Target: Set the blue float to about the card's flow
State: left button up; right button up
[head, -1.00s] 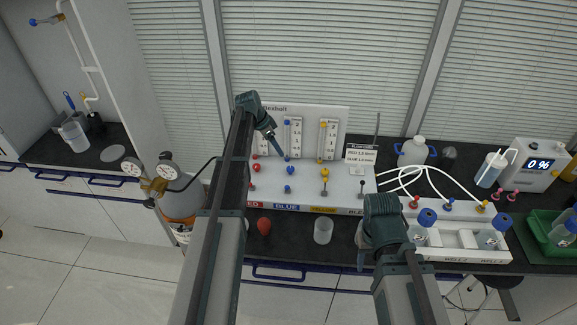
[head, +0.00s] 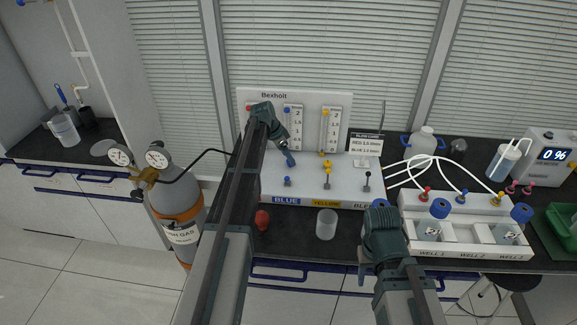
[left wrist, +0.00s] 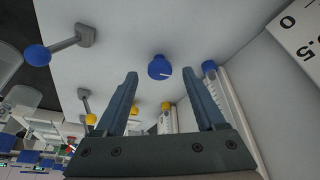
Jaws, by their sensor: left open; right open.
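The flow panel (head: 310,97) stands on the bench. My left gripper (head: 290,159) is open and empty before the blue column. In the left wrist view, the round blue knob (left wrist: 159,68) lies ahead, between the open fingers and apart from them. The blue lever (left wrist: 37,55) is to the left. My right gripper (head: 383,232) is low at right, its fingers mostly hidden.
A yellow tube (head: 328,130) and levers (head: 327,172) are close on the right. A red bulb (head: 262,220) and clear beaker (head: 326,224) stand in front. A gas cylinder (head: 178,215) is left; the well tray (head: 465,232) is right. My left arm covers the red column.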

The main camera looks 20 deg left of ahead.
pick_arm(q)
jog(key=shift+w+d+f+b, duration=0.1)
jog(key=shift+f+b, duration=0.05)
jog(key=shift+f, duration=0.2)
jog(key=shift+w+d+f+b, duration=0.1)
jog(key=shift+f+b, duration=0.05)
jog(key=shift+f, duration=0.2)
jog(key=shift+r, duration=0.1)
grip_shut()
